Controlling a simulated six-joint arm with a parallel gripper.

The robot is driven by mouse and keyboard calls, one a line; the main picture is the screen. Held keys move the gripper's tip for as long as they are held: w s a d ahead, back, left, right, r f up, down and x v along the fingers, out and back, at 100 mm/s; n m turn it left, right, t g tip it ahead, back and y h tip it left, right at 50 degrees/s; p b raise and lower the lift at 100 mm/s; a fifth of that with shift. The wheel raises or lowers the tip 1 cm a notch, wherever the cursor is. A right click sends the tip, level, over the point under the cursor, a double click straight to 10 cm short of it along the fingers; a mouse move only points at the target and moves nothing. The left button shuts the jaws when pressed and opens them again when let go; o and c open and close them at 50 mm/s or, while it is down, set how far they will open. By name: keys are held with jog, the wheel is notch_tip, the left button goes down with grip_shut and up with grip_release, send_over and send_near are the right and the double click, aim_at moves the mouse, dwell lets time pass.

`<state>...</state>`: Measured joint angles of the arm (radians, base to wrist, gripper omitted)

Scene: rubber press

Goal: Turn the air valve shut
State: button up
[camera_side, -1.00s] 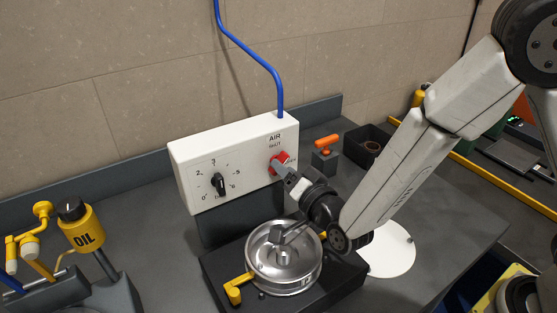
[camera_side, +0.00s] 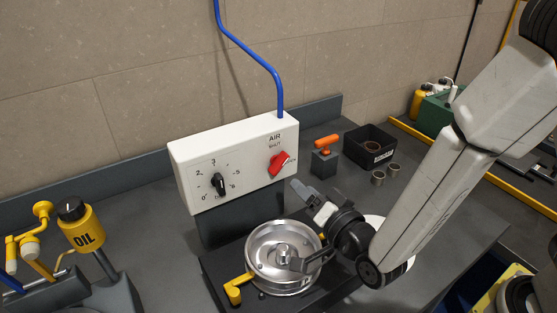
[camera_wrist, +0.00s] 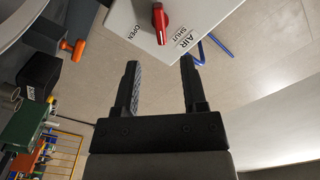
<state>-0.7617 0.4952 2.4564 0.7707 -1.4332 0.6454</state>
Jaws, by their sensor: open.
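The red air valve knob (camera_side: 279,163) is on the right of the front of the white control box (camera_side: 235,150). Its bar slants toward the upper right, between the SHUT mark above and the OPEN mark at the right. In the wrist view the knob (camera_wrist: 159,20) is at the top, its lower end between the OPEN and SHUT words. My gripper (camera_side: 298,225) is open and empty, apart from the knob, below and to the right of it. In the wrist view both fingers of my gripper (camera_wrist: 159,66) stand apart, with the knob beyond the gap.
A round metal press pot (camera_side: 283,255) with a yellow handle stands under my gripper. A black dial (camera_side: 218,184) is on the box's left. An orange-handled tool (camera_side: 326,146), a black bin (camera_side: 370,147) and small rings (camera_side: 378,178) lie at the right. The blue hose (camera_side: 265,65) enters from above.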

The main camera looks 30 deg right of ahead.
aim_at(281, 167)
jog(key=shift+w, duration=0.2)
jog(key=shift+w, duration=3.75)
grip_shut()
